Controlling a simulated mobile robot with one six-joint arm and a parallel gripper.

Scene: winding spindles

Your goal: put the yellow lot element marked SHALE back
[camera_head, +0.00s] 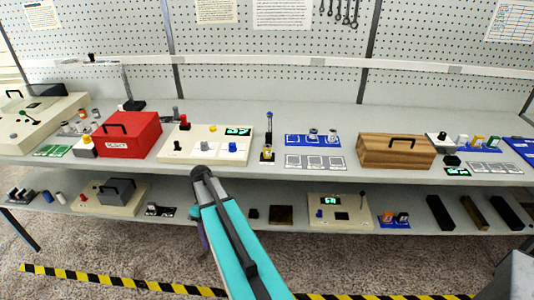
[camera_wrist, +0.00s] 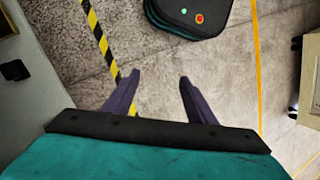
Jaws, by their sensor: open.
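I cannot read the word SHALE on anything in view. Which is the lot element, I cannot tell. My gripper (camera_wrist: 158,80) is open and empty in the wrist view, its two purple fingers apart above the floor. It is away from all the shelf items. In the head view my teal arm hides part of the lower shelf.
The upper shelf holds a red box (camera_head: 130,134), a cream panel with knobs (camera_head: 208,145), a blue tray (camera_head: 312,140), a grey-squared mat (camera_head: 314,163) and a wooden box (camera_head: 396,150). The lower shelf holds another panel (camera_head: 341,213). Striped tape (camera_head: 120,283) crosses the floor.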

